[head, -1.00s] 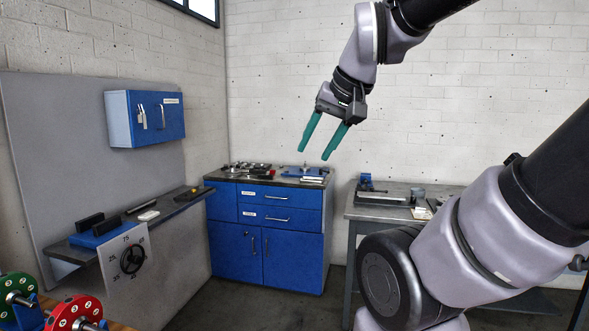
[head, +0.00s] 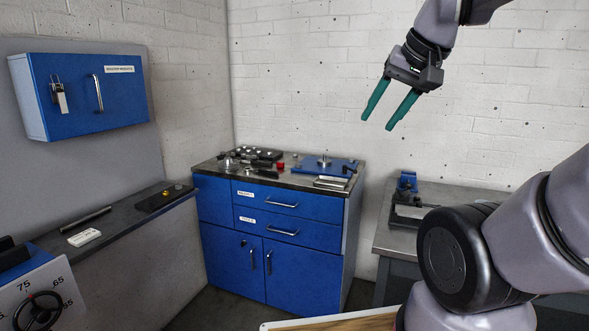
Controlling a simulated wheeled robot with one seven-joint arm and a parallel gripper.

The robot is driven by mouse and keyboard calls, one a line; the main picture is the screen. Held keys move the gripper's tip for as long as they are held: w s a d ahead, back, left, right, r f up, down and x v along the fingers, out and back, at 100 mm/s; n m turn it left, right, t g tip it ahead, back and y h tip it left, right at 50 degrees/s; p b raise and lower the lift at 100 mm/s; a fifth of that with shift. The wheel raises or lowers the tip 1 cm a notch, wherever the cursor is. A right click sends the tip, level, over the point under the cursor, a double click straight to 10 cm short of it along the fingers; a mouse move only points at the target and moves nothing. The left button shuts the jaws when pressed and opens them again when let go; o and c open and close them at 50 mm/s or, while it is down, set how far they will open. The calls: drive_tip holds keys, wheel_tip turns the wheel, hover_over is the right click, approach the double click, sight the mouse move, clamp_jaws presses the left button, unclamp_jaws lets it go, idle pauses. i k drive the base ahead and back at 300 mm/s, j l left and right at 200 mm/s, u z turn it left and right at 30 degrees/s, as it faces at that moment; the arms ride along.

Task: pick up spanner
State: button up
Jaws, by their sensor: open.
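My gripper (head: 390,106) is raised in the air at the upper right of the head view. Its two green fingers are spread apart with nothing between them. It shows in front of the white wall, above the height of the blue cabinet (head: 265,265). I cannot make out a spanner for certain. Small metal and dark items lie on the cabinet top, too small to tell apart.
On the cabinet top are a dark tray of parts (head: 258,154) and a blue plate (head: 325,163). A grey bench (head: 385,240) stands to the right. A shelf (head: 130,213) and a blue wall box (head: 88,92) are at left. A board edge (head: 335,321) shows at the bottom.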

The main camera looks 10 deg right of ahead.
sight(274, 173)
drive_tip(key=i+l, duration=0.15)
drive_tip(key=i+j, duration=0.35)
drive_tip(key=i, duration=0.15)
drive_tip(key=i+j, duration=0.4)
drive_tip(key=i+j+u, duration=0.1)
drive_tip(key=i+j, duration=0.25)
drive_tip(key=i, duration=0.25)
drive_tip(key=i+j, duration=0.35)
drive_tip(key=i, duration=0.15)
